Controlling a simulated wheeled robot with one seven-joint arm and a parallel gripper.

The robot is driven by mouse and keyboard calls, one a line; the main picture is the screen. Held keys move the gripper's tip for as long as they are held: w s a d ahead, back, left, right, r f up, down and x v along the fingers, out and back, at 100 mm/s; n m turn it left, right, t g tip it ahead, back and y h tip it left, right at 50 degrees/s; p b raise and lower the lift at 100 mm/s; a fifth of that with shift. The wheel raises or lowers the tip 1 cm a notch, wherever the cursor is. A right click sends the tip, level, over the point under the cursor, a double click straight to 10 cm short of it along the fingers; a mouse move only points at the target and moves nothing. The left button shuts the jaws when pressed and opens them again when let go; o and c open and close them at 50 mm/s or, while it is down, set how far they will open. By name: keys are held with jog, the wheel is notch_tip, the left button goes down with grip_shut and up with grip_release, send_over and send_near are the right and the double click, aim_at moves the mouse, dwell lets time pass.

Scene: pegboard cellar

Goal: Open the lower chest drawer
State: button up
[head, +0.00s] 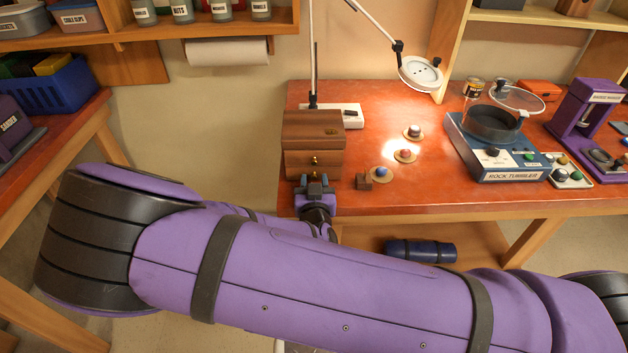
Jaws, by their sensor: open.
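A small wooden chest (314,130) stands at the left end of the red workbench, its front towards me. Its upper drawer (300,158) shows a brass knob. Below it, the lower drawer (296,172) is largely hidden behind my gripper, with a bit of its brass knob showing. Whether the lower drawer is shut or slightly out, I cannot tell. My gripper (315,183) is open at the chest's lower front, right by that knob. Whether the fingers are around the knob or touch it is hidden.
A lamp (421,72) hangs above. A rock tumbler (492,145) stands further right. A blue roll (420,250) lies on the lower shelf.

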jog(key=shift+w, duration=0.4)
grip_shut()
